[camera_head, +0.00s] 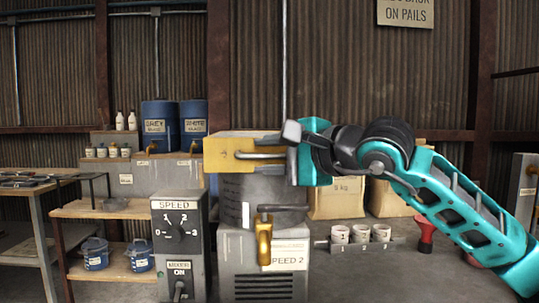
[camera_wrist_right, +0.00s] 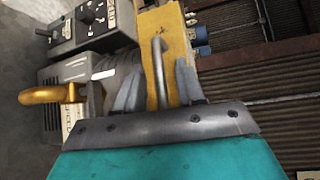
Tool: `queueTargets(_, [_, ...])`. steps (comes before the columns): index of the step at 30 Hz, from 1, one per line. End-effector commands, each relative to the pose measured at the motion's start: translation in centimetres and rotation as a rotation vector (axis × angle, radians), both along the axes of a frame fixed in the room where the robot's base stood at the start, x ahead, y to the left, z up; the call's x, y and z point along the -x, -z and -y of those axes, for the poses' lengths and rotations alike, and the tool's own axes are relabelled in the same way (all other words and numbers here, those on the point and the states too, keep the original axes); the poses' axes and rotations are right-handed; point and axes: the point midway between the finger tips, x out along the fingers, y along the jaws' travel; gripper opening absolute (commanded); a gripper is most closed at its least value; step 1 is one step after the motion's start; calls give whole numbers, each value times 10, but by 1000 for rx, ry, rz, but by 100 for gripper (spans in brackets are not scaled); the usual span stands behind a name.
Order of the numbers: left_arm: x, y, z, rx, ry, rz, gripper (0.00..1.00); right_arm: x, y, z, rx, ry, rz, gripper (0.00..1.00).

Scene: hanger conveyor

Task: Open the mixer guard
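The mixer guard (camera_head: 222,146) is a yellow block with a metal bar handle (camera_head: 258,155), on top of the grey mixer (camera_head: 268,246) labelled "SPEED 2". My right gripper (camera_head: 284,152) reaches in from the right and is level with the handle. In the right wrist view the guard (camera_wrist_right: 165,22) and its handle (camera_wrist_right: 158,65) lie ahead. The two grey fingers of the right gripper (camera_wrist_right: 158,82) stand apart on either side of the handle, with gaps showing, so it is open around the handle end. My left gripper is not in view.
A yellow hook-shaped lever (camera_head: 264,240) sticks out below the guard. A grey control box (camera_head: 181,245) with a speed dial stands to the left. Blue drums (camera_head: 159,125) are behind. Several white cups (camera_head: 360,234) stand in a rack to the right.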

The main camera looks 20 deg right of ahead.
Motion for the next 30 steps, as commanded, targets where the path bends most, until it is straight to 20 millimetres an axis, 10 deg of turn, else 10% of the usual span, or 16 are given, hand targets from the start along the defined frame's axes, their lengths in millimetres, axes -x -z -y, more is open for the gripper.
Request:
queueTargets(16, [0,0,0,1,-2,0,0,0,0,0,0,0,-1,1])
queueTargets(30, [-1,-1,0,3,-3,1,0,0,0,0,-1,-1,-3,0])
